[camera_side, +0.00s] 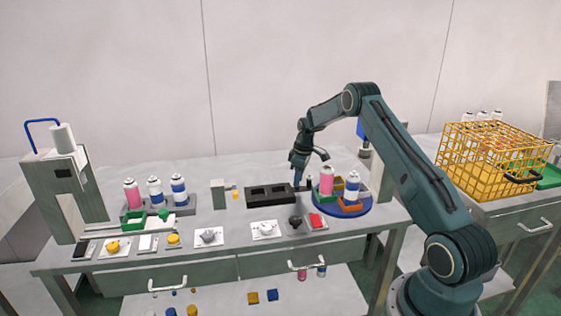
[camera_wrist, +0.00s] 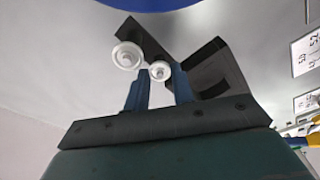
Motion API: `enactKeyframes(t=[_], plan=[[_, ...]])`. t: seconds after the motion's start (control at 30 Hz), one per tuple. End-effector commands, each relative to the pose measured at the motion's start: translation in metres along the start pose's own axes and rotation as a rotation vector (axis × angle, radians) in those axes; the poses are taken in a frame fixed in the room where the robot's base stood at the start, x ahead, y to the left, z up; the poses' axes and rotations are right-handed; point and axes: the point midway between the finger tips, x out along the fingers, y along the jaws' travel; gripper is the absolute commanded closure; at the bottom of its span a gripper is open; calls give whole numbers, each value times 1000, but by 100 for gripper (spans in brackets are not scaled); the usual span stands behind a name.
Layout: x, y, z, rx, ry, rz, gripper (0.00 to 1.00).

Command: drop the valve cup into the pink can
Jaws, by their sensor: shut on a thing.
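In the side view a pink can (camera_side: 326,181) with a white top stands upright on the blue round turntable (camera_side: 322,209). My gripper (camera_side: 298,183) points down just left of that can, by the right end of the black slotted tray (camera_side: 270,203). In the wrist view my gripper (camera_wrist: 159,80) has its two blue fingers around a small white round valve cup (camera_wrist: 160,71), and is shut on it. A second white cup (camera_wrist: 127,55) shows just left of the fingers; I cannot tell what it rests on. The held cup is too small to make out in the side view.
A blue-and-white can (camera_side: 352,187) shares the turntable with small coloured blocks. Another pink can (camera_side: 131,193) stands in a rack at the left with two blue-and-white cans. A yellow wire crate (camera_side: 490,160) is at the right. Several small parts lie along the front edge.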

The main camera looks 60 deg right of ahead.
Motion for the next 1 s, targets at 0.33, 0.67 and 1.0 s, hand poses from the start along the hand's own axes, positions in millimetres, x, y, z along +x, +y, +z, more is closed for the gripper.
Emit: enactKeyframes(t=[0.33,0.67,1.0], plan=[[-14,0,-2,0,1,1,85],[-28,0,-4,0,1,1,85],[-42,0,-5,0,1,1,85]])
